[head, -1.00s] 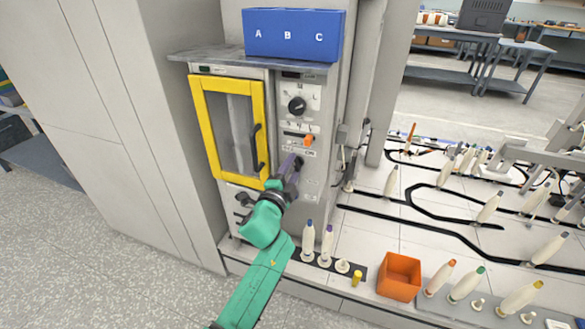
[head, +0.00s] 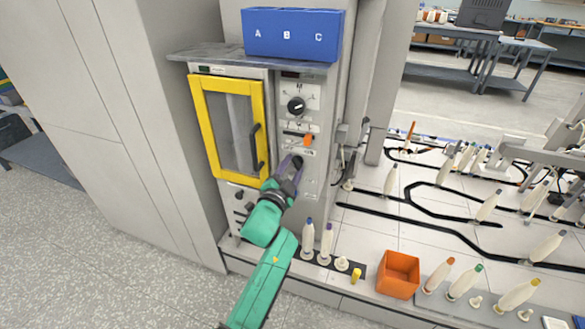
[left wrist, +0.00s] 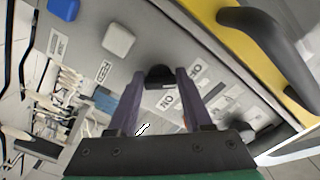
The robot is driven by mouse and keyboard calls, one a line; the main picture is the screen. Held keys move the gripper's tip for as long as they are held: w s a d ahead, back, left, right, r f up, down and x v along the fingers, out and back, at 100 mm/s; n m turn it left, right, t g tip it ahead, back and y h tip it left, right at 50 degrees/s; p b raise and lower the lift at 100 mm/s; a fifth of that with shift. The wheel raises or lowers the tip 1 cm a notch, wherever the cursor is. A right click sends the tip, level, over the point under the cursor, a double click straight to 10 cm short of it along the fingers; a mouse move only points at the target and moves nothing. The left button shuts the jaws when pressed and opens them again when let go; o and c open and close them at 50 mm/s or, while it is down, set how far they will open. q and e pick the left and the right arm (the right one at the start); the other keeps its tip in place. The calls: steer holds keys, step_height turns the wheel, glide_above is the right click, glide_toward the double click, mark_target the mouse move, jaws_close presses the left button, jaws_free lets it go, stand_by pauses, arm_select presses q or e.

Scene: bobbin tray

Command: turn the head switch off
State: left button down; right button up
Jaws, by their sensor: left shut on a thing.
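The head switch is a black rotary knob (head: 298,160) on the grey control panel (head: 312,180), beside the yellow-framed door. In the left wrist view the black knob (left wrist: 160,75) sits between the purple fingertips, with ON and OFF labels (left wrist: 195,70) close by on the panel. My left gripper (head: 291,166) is shut on this knob, and its fingers cover part of it. The knob's exact pointing direction is hidden. My right gripper is not in view.
The yellow-framed door (head: 229,127) with its black handle (head: 257,146) is close on the left. A larger black dial (head: 296,106) and an orange lever (head: 308,140) are above. A blue ABC bin (head: 292,35) sits on top. Bobbins and an orange box (head: 398,275) stand lower right.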

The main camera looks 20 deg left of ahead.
arm_select(q)
steer(key=shift+f, duration=0.1)
steer(key=shift+c, duration=1.6)
jaws_free()
steer(key=s, duration=1.4)
steer(key=shift+s+a, duration=0.25)
steer(key=shift+a, duration=0.2)
